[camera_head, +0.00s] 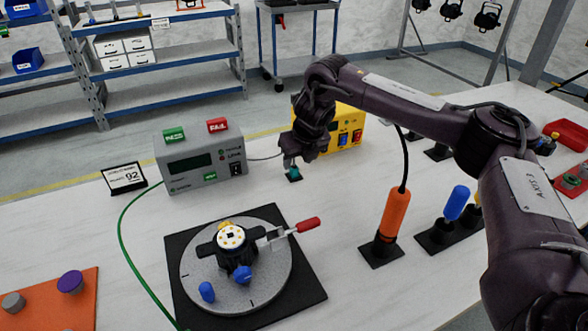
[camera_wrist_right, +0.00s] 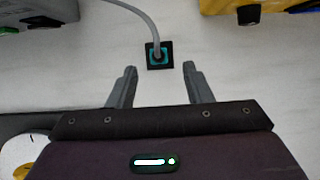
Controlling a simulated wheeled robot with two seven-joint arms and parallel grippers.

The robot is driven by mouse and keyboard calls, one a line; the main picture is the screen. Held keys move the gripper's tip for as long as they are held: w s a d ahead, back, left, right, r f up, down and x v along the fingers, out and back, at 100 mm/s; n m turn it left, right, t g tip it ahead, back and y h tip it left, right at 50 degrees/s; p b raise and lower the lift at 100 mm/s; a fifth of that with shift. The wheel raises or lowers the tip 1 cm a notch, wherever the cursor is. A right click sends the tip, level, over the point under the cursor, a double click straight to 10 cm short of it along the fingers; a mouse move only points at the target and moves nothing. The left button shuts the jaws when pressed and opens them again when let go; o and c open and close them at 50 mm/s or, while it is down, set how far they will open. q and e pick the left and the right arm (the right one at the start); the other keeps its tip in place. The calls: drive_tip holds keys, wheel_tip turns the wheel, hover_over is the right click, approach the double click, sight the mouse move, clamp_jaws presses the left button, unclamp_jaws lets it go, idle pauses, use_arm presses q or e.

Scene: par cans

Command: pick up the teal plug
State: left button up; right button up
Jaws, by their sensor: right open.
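The teal plug (camera_head: 293,172) stands on a small black base on the white table, near the front of the yellow box. A grey cable runs from it to the grey tester. In the right wrist view the teal plug (camera_wrist_right: 158,55) sits just beyond the fingertips, midway between them. My right gripper (camera_wrist_right: 158,68) is open and empty. In the head view my right gripper (camera_head: 292,160) is above the plug, partly hiding it; I cannot tell there whether they touch. My left gripper is not in view.
The grey tester (camera_head: 205,162) is left of the plug and the yellow box (camera_head: 345,140) behind right. A round turntable (camera_head: 265,295) with a black fixture is in front. An orange-handled tool (camera_head: 395,215) stands to the right. Bare table lies between.

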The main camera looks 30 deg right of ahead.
sight(294, 167)
drive_tip(key=x, duration=0.4)
drive_tip(key=shift+w+f, duration=0.1)
drive_tip(key=shift+w, duration=0.05)
clamp_jaws()
